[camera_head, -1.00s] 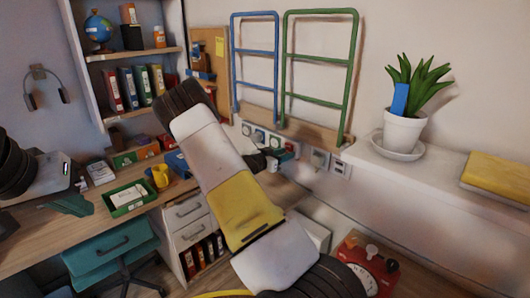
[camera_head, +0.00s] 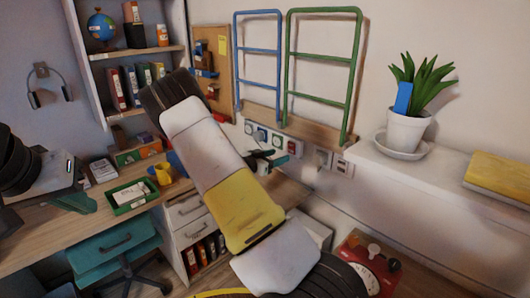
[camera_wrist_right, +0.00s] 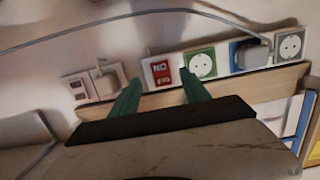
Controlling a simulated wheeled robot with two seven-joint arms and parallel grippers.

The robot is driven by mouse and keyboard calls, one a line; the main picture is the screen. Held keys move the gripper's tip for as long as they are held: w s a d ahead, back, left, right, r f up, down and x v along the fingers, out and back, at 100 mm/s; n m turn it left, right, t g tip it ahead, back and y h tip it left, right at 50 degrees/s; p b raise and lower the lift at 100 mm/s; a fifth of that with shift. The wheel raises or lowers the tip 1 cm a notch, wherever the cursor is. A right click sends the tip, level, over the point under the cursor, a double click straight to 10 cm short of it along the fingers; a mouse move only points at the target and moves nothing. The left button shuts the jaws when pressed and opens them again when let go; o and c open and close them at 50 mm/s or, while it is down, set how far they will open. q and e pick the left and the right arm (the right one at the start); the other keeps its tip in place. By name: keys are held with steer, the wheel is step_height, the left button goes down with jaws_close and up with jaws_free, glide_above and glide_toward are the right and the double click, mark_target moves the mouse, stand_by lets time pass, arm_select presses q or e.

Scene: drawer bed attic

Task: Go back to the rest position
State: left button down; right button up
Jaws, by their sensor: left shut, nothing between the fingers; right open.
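My left gripper (camera_head: 78,203) has teal fingers. It is shut and empty, low over the desk at the left, beside the green tray (camera_head: 133,196). My right arm crosses the middle of the head view and hides part of the desk and wall. My right gripper (camera_head: 272,161) is partly hidden behind that arm, near the wall sockets. In the right wrist view, its two teal fingers (camera_wrist_right: 161,94) are spread apart with nothing held. A red switch (camera_wrist_right: 161,72) on the socket strip shows beyond the gap between them.
A teal chair (camera_head: 115,245) stands at the desk (camera_head: 30,240). A yellow mug (camera_head: 163,174) is by the tray. A white shelf (camera_head: 440,185) at the right bears a potted plant (camera_head: 407,130) and a yellow book (camera_head: 498,177). A red device (camera_head: 365,265) is at lower right.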

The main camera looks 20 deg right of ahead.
steer(key=shift+v, duration=1.05)
steer(key=w+a+r+n+t+y, duration=0.3)
steer(key=a+r+y, duration=0.2)
steer(key=a+y, duration=0.45)
steer(key=s+a+r+n+y, duration=0.4)
steer(key=s+a+r+y, duration=0.4)
steer(key=s+a+r, duration=0.15)
steer(key=s+r+n+g, duration=0.1)
steer(key=s+r+n, duration=0.1)
steer(key=s, duration=1.1)
steer(key=s+a+r+n+g, duration=0.1)
steer(key=s+n, duration=0.4)
steer(key=s, duration=0.7)
steer(key=shift+s+a+r+g, duration=0.3)
steer(key=shift+s+r+g, duration=0.1)
steer(key=shift+r+g, duration=0.25)
steer(key=shift+s+d, duration=0.1)
steer(key=shift+s, duration=0.05)
steer(key=shift+c, duration=0.4)
